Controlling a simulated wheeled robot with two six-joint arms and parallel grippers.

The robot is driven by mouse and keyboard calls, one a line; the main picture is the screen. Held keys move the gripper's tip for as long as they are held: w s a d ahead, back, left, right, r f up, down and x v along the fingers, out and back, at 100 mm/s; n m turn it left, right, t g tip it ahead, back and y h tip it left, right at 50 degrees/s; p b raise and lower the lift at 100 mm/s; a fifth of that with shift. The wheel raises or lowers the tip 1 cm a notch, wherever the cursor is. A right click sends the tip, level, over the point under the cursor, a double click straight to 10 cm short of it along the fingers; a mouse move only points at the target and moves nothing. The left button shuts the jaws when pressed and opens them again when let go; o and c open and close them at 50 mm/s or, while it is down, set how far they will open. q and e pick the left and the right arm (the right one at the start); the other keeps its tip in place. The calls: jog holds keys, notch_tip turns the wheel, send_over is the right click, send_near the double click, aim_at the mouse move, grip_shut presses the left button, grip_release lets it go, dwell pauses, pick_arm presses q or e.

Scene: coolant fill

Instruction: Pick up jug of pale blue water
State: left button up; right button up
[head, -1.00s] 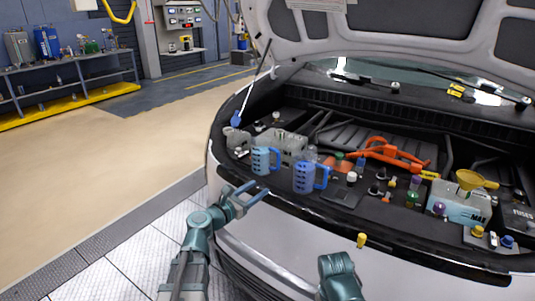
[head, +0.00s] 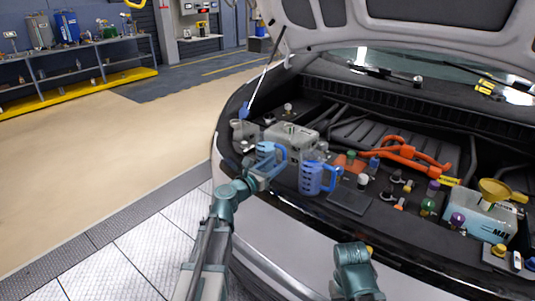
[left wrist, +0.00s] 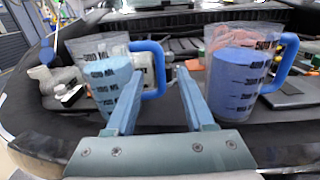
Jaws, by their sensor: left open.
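The jug of pale blue water (head: 265,155) stands upright at the front edge of the engine bay, partly hidden by my left gripper. In the left wrist view it is the left jug (left wrist: 107,85), with marks on its side and a blue handle on its right. My left gripper (head: 266,176) is open, at the front of this jug. In the left wrist view its fingers (left wrist: 160,78) point forward, with the handle showing between their tips; I cannot tell whether they touch it. My right gripper is out of view.
A second jug with deeper blue water (head: 311,178) stands close to the right, its handle on its right. Behind are a grey engine part (head: 291,138) and orange cables (head: 405,155). A yellow funnel (head: 495,190) sits in a reservoir (head: 480,214) at right.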

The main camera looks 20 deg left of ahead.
aim_at(283, 157)
pick_arm(q)
jog(key=shift+x, duration=1.8)
jog(key=x, duration=0.5)
jog(key=shift+w+r, duration=0.15)
jog(key=shift+r, duration=0.05)
grip_shut()
